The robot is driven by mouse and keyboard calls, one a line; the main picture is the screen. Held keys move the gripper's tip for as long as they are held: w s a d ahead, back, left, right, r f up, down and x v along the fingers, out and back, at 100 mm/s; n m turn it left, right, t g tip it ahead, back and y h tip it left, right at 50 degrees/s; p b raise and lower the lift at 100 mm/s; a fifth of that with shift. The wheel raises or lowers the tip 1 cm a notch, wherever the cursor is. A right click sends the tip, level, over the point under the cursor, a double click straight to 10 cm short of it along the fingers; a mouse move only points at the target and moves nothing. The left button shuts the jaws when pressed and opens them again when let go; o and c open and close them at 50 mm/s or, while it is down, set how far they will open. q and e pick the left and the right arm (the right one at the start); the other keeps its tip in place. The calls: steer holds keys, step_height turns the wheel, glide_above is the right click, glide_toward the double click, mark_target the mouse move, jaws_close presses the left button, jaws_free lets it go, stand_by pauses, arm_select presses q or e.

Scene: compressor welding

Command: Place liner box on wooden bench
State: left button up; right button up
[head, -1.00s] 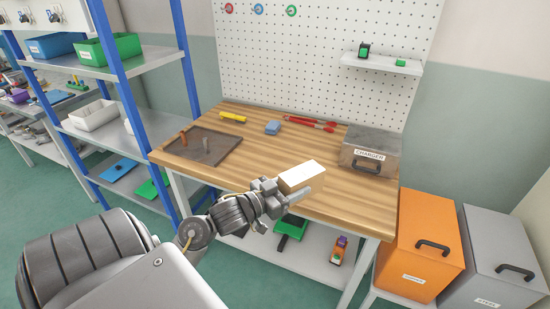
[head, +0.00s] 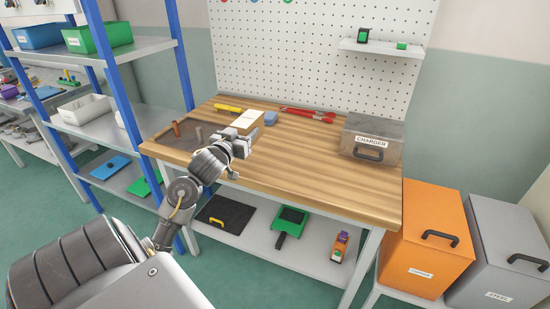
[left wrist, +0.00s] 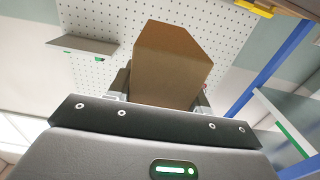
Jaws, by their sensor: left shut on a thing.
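The liner box (head: 247,119) is a small box with a white top and tan side. My left gripper (head: 241,138) is shut on it and holds it over the left-middle part of the wooden bench (head: 300,165). In the left wrist view the box (left wrist: 173,62) shows as a plain brown shape between the fingers (left wrist: 160,85). I cannot tell from these views whether its bottom touches the bench top. My right gripper is not in view.
A dark tray (head: 180,137) lies left on the bench. A metal charger case (head: 371,140) stands right. The bench's front middle is clear.

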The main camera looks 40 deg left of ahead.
arm_select(q)
steer(key=w+d+f, duration=0.2)
steer(key=d+f, duration=0.1)
steer(key=w+d+f, duration=0.3)
steer(key=shift+w+d, duration=0.2)
steer(key=shift+w, duration=0.05)
steer(key=shift+w+d+f, duration=0.35)
steer(key=shift+d+f, duration=0.05)
steer(key=shift+f, duration=0.3)
steer(key=shift+w+d+f, duration=0.15)
steer(key=shift+f, duration=1.7)
steer(key=shift+f, duration=0.1)
steer(key=o, duration=1.1)
